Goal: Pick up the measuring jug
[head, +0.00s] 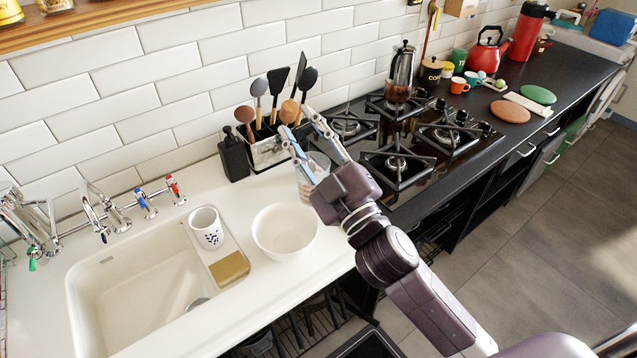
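A clear glass vessel, which looks like the measuring jug (319,159), stands on the white counter just left of the hob in the head view. My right gripper (296,121) reaches over it from the lower right, with its two pale blue fingers spread apart. The fingers and wrist cover much of the vessel, so its handle and lower part are hard to make out. I cannot tell whether a finger touches it. My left gripper is not in view.
A utensil holder (266,151) with several spoons and spatulas stands close behind the fingers. A white bowl (285,231) is at the front left, by the sink (140,290) and a patterned mug (206,228). The gas hob (411,150) with a moka pot (401,72) is to the right.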

